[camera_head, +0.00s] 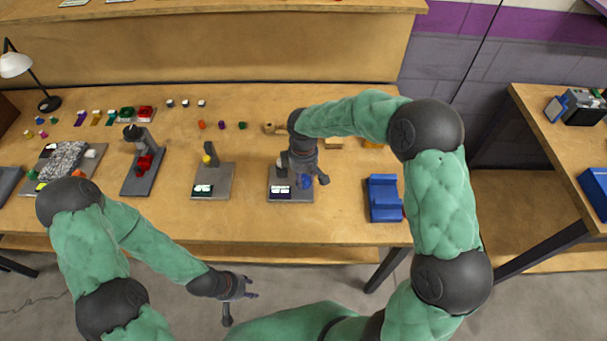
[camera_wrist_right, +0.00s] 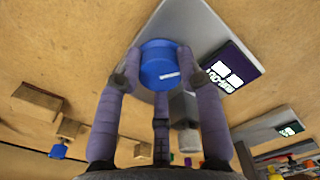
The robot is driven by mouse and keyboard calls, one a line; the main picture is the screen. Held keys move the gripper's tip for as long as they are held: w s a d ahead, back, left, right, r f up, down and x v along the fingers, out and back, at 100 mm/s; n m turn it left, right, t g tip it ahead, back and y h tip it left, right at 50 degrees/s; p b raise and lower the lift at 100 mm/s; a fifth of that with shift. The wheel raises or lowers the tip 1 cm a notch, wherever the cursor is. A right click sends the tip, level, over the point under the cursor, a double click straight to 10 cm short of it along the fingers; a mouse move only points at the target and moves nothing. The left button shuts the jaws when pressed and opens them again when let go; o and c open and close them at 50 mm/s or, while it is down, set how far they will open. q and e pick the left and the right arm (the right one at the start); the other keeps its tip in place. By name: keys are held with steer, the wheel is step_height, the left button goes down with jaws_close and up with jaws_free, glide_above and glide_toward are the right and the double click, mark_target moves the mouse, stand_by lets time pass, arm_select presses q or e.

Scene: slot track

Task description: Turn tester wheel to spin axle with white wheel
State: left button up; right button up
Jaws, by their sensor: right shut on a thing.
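The tester wheel is a blue knob with a white mark (camera_wrist_right: 158,66), on a grey stand (camera_wrist_right: 195,25) with a dark label (camera_wrist_right: 232,68). In the head view the knob (camera_head: 305,182) shows partly behind my right gripper (camera_head: 304,180). My right gripper, also in the wrist view (camera_wrist_right: 155,70), is shut on the knob, with fingers on both sides of it. A grey block on the stand carries a pale cylinder (camera_wrist_right: 188,140), perhaps the white wheel; its axle is hidden. My left gripper (camera_head: 250,288) is open and empty above the floor, in front of the table.
A similar grey stand with a yellow part (camera_head: 207,160) stands left of the blue knob's stand. A blue holder (camera_head: 384,198) is to the right. Small coloured parts (camera_head: 222,125) lie behind. The table's front strip is clear.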

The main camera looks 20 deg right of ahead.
steer(key=m, duration=0.3)
steer(key=shift+p, duration=0.3)
steer(key=m, duration=0.3)
steer(key=shift+m, duration=0.3)
steer(key=m, duration=1.2)
steer(key=shift+m, duration=0.3)
steer(key=m+b, duration=0.1)
steer(key=m, duration=0.5)
steer(key=shift+m, duration=0.4)
steer(key=o, duration=1.1)
steer(key=shift+d, duration=0.1)
steer(key=shift+o, duration=0.2)
